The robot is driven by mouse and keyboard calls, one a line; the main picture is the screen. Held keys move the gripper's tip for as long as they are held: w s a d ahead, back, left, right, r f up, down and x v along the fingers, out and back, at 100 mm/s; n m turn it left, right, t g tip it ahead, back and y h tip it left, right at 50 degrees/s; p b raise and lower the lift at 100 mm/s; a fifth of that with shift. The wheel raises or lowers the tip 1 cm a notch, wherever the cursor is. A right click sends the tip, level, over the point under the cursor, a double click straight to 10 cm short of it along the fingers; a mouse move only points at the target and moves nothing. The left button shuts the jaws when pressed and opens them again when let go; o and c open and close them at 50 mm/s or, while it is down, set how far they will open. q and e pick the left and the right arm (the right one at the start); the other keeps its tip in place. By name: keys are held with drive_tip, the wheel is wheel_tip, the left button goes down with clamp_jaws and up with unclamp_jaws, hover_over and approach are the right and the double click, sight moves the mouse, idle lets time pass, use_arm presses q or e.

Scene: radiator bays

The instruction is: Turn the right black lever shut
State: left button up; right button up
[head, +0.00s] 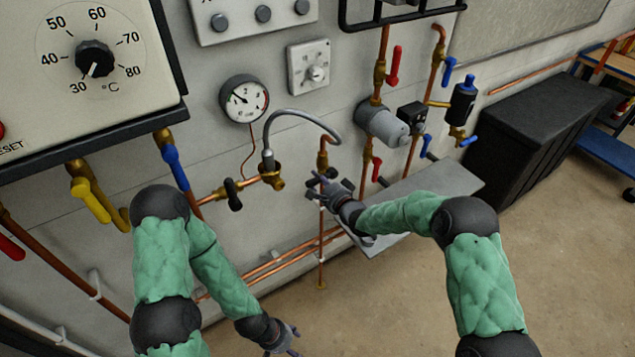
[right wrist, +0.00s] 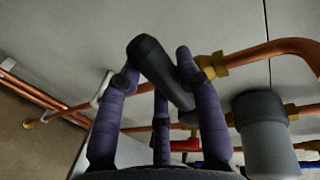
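The right black lever (right wrist: 155,65) shows in the right wrist view as a thick dark handle, slanted between my right fingertips. Its valve sits on a copper pipe with brass fittings (right wrist: 210,66). In the head view my right gripper (head: 322,186) is at the upright copper pipe right of the gauge and mostly hides this lever. The purple fingers of my right gripper (right wrist: 157,66) stand apart on either side of the handle; firm contact cannot be seen. Another black lever (head: 233,195) hangs at the left valve. My left gripper (head: 288,342) is low, empty and open.
A grey hose (head: 300,113) arches above the valves, beside a round gauge (head: 244,98). Red levers (head: 394,66) and blue levers (head: 449,70) lie to the right, with a grey pump (head: 382,124). A grey shelf (head: 440,185) is beneath. The floor in front is clear.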

drive_tip(key=shift+o, duration=1.4)
drive_tip(key=v, duration=1.2)
drive_tip(key=s+d+f+n+g+h, duration=0.25)
drive_tip(key=s+f, duration=0.35)
drive_tip(key=f, duration=0.4)
drive_tip(key=s+d+f+n+g+h, duration=0.1)
drive_tip(key=s+d+f+g+h, duration=0.15)
drive_tip(key=s+f, duration=0.55)
drive_tip(key=s+d+f+n+g, duration=0.1)
drive_tip(key=s+f+n+g, duration=0.1)
drive_tip(key=s+f, duration=0.3)
drive_tip(key=s+d+f+n+g, duration=0.1)
drive_tip(key=s+f+n+g, duration=0.2)
drive_tip(key=s, duration=1)
drive_tip(key=shift+d+f+g, duration=0.3)
drive_tip(key=shift+f+g, duration=0.65)
drive_tip(key=shift+g, duration=0.25)
